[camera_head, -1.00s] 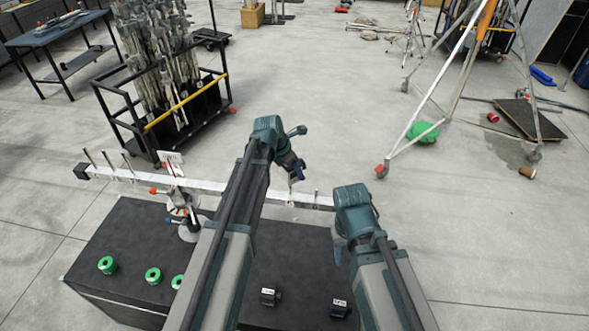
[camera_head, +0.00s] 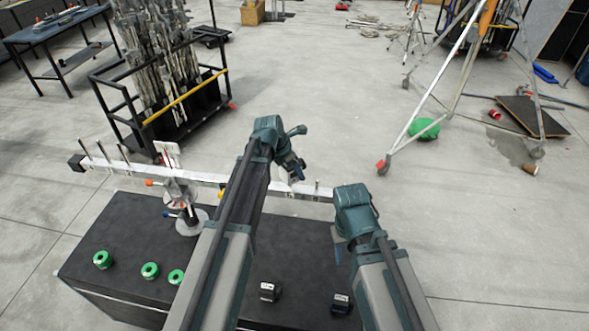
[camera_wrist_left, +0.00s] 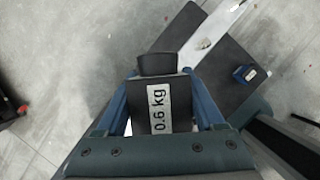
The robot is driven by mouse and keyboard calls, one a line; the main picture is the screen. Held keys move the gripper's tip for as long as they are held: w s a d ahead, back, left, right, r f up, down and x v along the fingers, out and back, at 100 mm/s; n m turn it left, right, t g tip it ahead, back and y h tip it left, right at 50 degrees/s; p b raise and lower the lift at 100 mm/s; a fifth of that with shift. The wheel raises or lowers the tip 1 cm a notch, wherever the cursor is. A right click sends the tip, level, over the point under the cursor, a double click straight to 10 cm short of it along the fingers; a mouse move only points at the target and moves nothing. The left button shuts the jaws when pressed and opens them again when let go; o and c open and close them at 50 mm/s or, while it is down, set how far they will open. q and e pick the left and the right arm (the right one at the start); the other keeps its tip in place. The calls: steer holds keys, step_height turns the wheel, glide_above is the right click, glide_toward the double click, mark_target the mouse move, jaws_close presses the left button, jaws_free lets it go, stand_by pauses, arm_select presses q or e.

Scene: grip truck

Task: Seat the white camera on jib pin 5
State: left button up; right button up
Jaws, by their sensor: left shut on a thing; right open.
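My left gripper (camera_head: 297,172) is over the right part of the white jib beam (camera_head: 208,177). In the left wrist view it is shut on a dark block labelled 0.6 kg (camera_wrist_left: 160,108); I cannot tell whether this is the white camera, as only its dark labelled face shows. Upright pins stand on the beam, such as one near its right end (camera_head: 317,188); no number is readable, so I cannot tell which is pin 5. My right gripper (camera_head: 339,249) is open and empty above the bench, partly hidden by its wrist.
The black bench (camera_head: 120,235) carries green rings (camera_head: 150,270) and two dark labelled blocks (camera_head: 270,291) (camera_head: 341,302). The jib's mount (camera_head: 185,205) stands at its back left. Beyond are a stand cart (camera_head: 180,97) and a tall tripod (camera_head: 430,100). Floor between them is clear.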

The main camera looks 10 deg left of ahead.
mark_target(295, 178)
arm_select(q)
steer(key=shift+f+b, duration=1.85)
steer(key=shift+f, duration=0.2)
steer(key=o, duration=1)
steer(key=shift+c, duration=0.2)
steer(key=shift+r, duration=0.1)
steer(key=p+v, duration=1.2)
steer(key=v, duration=0.1)
steer(key=shift+r+p, duration=0.3)
steer(key=shift+p, duration=0.1)
steer(key=shift+s+a, duration=0.1)
steer(key=shift+a, duration=0.05)
